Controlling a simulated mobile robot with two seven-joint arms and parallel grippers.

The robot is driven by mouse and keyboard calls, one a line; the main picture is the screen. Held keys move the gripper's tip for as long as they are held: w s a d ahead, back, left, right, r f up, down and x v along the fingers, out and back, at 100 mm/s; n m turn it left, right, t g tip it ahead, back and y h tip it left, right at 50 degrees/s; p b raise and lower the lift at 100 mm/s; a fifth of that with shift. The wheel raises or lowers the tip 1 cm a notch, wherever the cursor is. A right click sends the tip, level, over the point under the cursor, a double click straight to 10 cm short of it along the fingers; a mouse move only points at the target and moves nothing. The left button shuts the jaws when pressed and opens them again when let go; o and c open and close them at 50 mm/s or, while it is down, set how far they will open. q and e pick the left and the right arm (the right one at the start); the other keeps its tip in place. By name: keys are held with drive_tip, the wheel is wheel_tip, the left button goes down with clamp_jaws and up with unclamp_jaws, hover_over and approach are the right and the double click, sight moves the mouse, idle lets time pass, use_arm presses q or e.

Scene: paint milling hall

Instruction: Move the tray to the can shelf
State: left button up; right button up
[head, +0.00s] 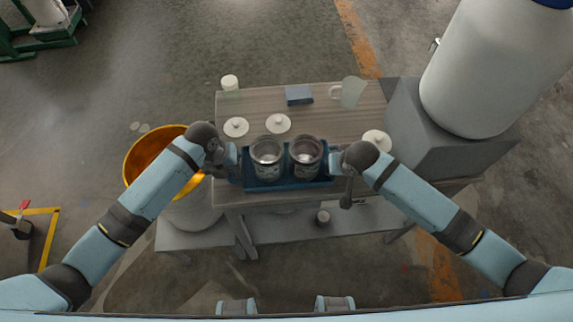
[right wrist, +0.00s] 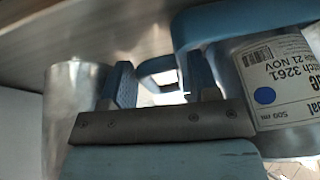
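The blue tray (head: 288,184) is at the front edge of the wooden table, with two open metal cans (head: 266,158) (head: 306,157) upright in it. I cannot tell whether it rests on the table. My left gripper (head: 224,157) is at the tray's left end; its fingers are too small to read. My right gripper (head: 340,160) is at the right end. In the right wrist view, its fingers (right wrist: 161,85) stand apart on either side of the tray's blue handle (right wrist: 156,64), with light showing between them. A labelled can (right wrist: 275,85) shows beside it. I cannot identify the can shelf for sure.
The table (head: 330,118) holds white lids (head: 278,123) (head: 236,127) (head: 376,139), a blue box (head: 299,95), a clear jug (head: 350,92) and a white jar (head: 229,83). A yellow-rimmed drum (head: 150,150) stands left. A large white tank (head: 490,70) stands right. A low shelf (head: 290,228) is below.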

use_arm(q)
clamp_jaws()
use_arm(e)
drive_tip(key=c, duration=0.3)
drive_tip(key=shift+c, duration=1.3)
use_arm(q)
drive_tip(key=shift+r, duration=0.1)
